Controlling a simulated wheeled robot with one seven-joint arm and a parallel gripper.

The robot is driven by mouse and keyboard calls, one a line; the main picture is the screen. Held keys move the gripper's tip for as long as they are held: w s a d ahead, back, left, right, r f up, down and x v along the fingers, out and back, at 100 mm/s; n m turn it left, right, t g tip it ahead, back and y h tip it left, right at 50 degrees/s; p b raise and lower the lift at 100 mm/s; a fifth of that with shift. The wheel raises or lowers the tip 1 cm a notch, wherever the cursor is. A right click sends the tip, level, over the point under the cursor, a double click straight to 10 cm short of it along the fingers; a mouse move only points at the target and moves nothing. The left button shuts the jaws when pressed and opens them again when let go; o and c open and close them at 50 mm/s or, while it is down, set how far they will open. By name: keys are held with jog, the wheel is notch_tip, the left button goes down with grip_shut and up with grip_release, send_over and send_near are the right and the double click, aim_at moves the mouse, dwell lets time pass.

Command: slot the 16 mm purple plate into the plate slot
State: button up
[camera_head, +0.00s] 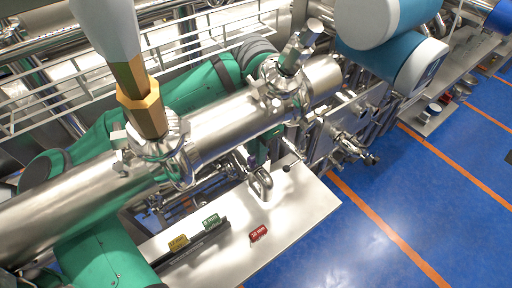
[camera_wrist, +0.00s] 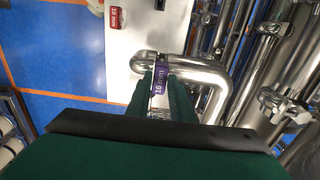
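The purple plate (camera_wrist: 158,82), marked 16 mm, stands between the green fingers of my gripper (camera_wrist: 162,92) in the wrist view. The fingers appear closed on it, with its label facing the camera. In the head view my gripper is largely hidden behind the large steel pipe, and I cannot make out the plate clearly. A dark rack (camera_head: 208,246) on the pale shelf holds a yellow plate (camera_head: 178,243) and a green plate (camera_head: 211,222). I cannot tell which opening is the plate slot.
A red plate (camera_head: 258,233) lies on the shelf (camera_head: 298,215), right of the rack; it also shows in the wrist view (camera_wrist: 116,18). A thick steel pipe (camera_head: 235,125) crosses above the shelf. A bent steel pipe (camera_wrist: 208,75) is close beside my fingers. Blue floor lies to the right.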

jog(key=o, duration=0.3)
jog(key=shift+o, duration=0.2)
jog(key=shift+r, duration=2.55)
jog(key=shift+r, duration=0.1)
notch_tip(320, 180, up, 11)
jog(key=shift+f, duration=0.2)
jog(key=shift+w, duration=0.15)
